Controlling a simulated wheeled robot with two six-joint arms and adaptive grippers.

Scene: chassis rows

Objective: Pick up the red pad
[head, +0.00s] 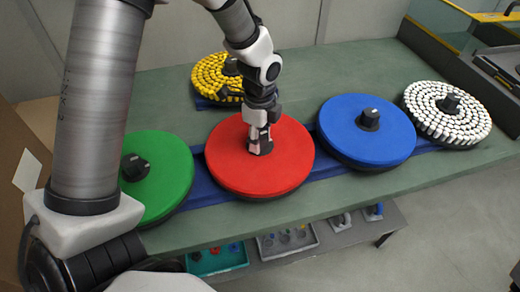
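The red pad (230,165) is a round, thick disc lying flat on a blue strip on the green table, in the middle of the head view. My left gripper (260,147) points down at the centre of the red pad, with its fingertips at the pad's middle. The fingers hide the centre, where the other pads have a dark knob. I cannot tell whether they are closed on a knob there. My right gripper is not in view.
A green pad (170,170) lies left and a blue pad (350,140) right of the red one. A yellow studded disc (212,75) lies behind, a white studded disc (430,115) far right. Trays (285,240) stand on a shelf below the green table (330,75).

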